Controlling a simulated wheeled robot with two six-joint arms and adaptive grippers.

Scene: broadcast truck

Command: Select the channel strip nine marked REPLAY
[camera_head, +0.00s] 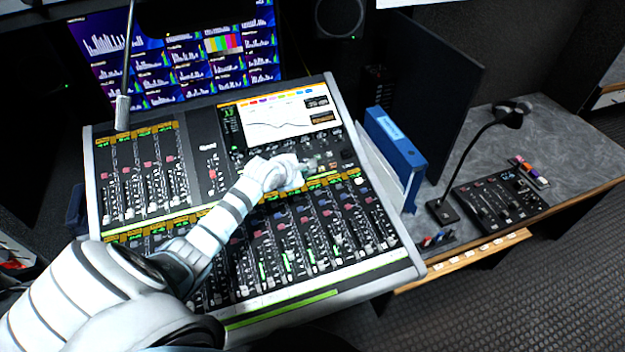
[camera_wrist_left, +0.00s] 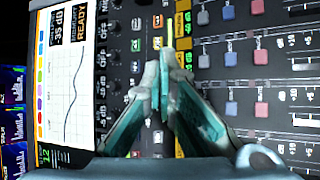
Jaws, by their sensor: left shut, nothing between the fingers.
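The mixing console (camera_head: 414,268) has rows of channel strips with faders, coloured buttons and orange label displays. The lower bank of strips (camera_head: 300,235) runs across its front; label text is too small to read, so I cannot tell which strip is marked REPLAY. My left gripper (camera_head: 312,164) is shut and empty over the console's right half, just below the screen. In the left wrist view the closed fingertips (camera_wrist_left: 166,60) are over the knob area between the screen and the label row. Whether they touch the panel cannot be told. My right gripper is not in view.
The console's screen (camera_head: 277,115) shows a curve. A gooseneck microphone (camera_head: 125,105) rises at the upper left. Farther right are a small control panel (camera_head: 497,203) and a desk lamp or microphone (camera_head: 480,150). Monitors (camera_head: 180,60) are behind.

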